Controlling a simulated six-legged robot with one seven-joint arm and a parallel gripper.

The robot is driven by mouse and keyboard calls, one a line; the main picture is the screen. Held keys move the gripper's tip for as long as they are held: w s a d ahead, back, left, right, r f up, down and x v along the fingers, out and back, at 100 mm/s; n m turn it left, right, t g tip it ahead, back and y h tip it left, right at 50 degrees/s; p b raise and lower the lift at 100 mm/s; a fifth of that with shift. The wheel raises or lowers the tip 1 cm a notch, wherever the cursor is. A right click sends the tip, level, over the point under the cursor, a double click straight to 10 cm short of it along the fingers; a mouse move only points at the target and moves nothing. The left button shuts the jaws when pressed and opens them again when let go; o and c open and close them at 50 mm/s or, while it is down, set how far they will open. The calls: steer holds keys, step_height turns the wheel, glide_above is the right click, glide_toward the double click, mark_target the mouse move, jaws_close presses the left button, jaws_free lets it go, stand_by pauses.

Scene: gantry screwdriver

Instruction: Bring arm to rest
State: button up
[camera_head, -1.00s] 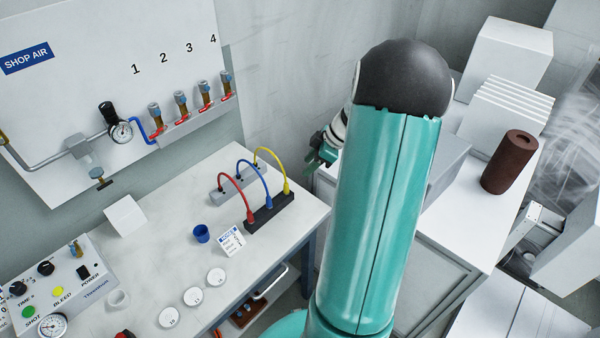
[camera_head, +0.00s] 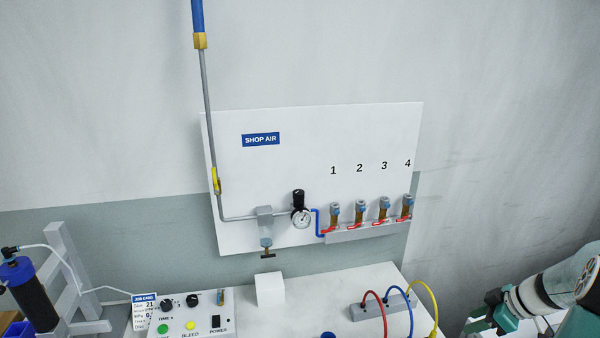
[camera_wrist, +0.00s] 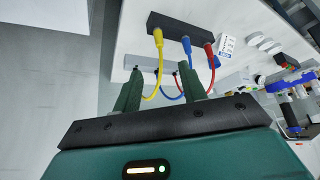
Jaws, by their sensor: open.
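My gripper (camera_wrist: 167,98) shows in the wrist view with its two green fingers apart and nothing between them. Beyond the fingers are the yellow (camera_wrist: 158,70), blue (camera_wrist: 187,62) and red (camera_wrist: 213,68) cables and the dark block (camera_wrist: 185,30) they plug into. The gap between fingers and cables is hard to judge. In the head view, part of my arm (camera_head: 545,295) shows at the lower right edge. The fingers are not clearly seen there.
The white bench (camera_head: 300,305) carries the cables, a white cube (camera_head: 270,289) and a control box (camera_head: 190,315). A shop air panel (camera_head: 310,130) with several red-handled valves hangs on the wall behind. A dark blue-capped cylinder (camera_head: 30,290) stands at the left.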

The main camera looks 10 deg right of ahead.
steer(key=a+r+m+g+h, duration=0.1)
steer(key=a+r, duration=0.5)
steer(key=a, duration=0.5)
steer(key=a+r+m+g+h, duration=0.1)
steer(key=a+r+m, duration=0.1)
steer(key=a+r, duration=0.65)
steer(key=s+a+r+m+t+h, duration=0.1)
steer(key=s+a+m, duration=0.1)
steer(key=s+a, duration=0.3)
steer(key=s+a+r+m+t+h, duration=0.1)
steer(key=s+a, duration=0.4)
steer(key=a, duration=0.6)
steer(key=shift+s+a+r+m, duration=0.15)
steer(key=shift+a+r+m, duration=0.2)
steer(key=shift+m, duration=0.35)
steer(key=shift+d, duration=0.1)
